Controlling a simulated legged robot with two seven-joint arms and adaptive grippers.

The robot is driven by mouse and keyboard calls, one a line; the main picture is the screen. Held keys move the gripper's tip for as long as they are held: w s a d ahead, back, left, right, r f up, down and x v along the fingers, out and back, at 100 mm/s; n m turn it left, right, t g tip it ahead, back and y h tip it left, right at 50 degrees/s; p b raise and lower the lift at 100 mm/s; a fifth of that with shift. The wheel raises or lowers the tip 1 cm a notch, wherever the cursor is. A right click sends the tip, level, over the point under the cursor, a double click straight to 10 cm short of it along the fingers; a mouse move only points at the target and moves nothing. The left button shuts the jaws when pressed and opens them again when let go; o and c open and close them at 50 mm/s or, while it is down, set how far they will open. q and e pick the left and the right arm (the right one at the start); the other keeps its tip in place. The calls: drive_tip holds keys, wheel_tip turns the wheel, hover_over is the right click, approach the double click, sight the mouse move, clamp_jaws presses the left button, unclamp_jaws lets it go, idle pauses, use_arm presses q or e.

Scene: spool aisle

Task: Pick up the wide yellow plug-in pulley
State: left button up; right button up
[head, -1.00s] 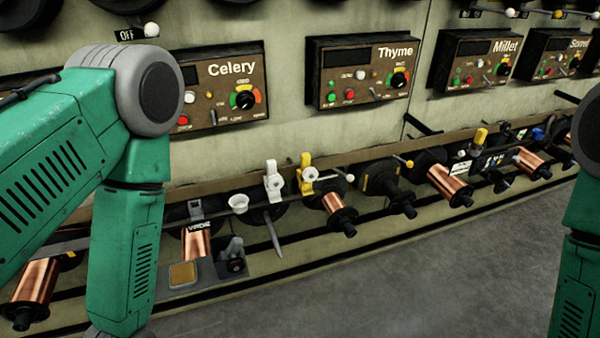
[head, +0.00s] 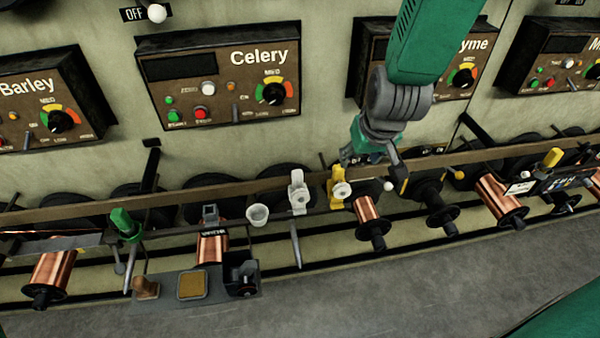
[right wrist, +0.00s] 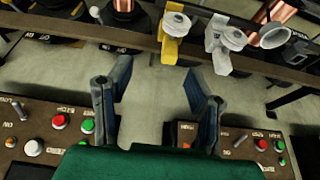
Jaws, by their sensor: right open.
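The yellow pulley (head: 338,188) sits on the long brown rail, with a pale wheel on its front. It stands between a white pulley (head: 298,192) on its left and a copper spool (head: 368,216) on its right. In the right wrist view the yellow pulley (right wrist: 173,46) is ahead of the fingers, with the white pulley (right wrist: 219,48) to its right. My right gripper (head: 374,158) is above and slightly right of the yellow pulley, in front of the Thyme panel. In the wrist view my right gripper (right wrist: 158,82) is open and empty. My left gripper is out of view.
The brown rail (head: 112,211) runs across the wall above several spools. A white cup (head: 257,214) hangs left of the white pulley. A grey tray (head: 215,293) juts out below. The Celery panel (head: 222,78) is up left. The floor (head: 400,290) in front is clear.

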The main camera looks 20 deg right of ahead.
sight(338, 174)
drive_tip(key=w+f, duration=0.1)
drive_tip(key=a+f+b, duration=0.1)
drive_tip(key=w+f, duration=0.1)
drive_tip(key=shift+w+a+f, duration=0.3)
drive_tip(key=shift+w, duration=0.05)
drive_tip(key=x, duration=0.1)
drive_tip(key=b+x, duration=0.1)
drive_tip(key=x, duration=0.1)
drive_tip(key=shift+w+d+f, duration=0.2)
drive_tip(key=shift+d+f, duration=0.05)
drive_tip(key=shift+d, duration=0.1)
drive_tip(key=shift+d+f, duration=0.2)
drive_tip(key=w+f+b, duration=0.1)
drive_tip(key=f, duration=0.1)
drive_tip(key=w+f+b, duration=0.1)
drive_tip(key=shift+w+a+f, duration=0.15)
drive_tip(key=shift+w+f, duration=0.15)
drive_tip(key=shift+f, duration=0.05)
drive_tip(key=shift+w+a+f, duration=0.15)
drive_tip(key=shift+a+f, duration=0.05)
drive_tip(key=shift+f, duration=0.1)
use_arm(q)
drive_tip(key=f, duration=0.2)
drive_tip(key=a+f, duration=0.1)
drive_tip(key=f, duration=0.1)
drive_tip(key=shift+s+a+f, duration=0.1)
use_arm(e)
drive_tip(key=shift+d, duration=0.1)
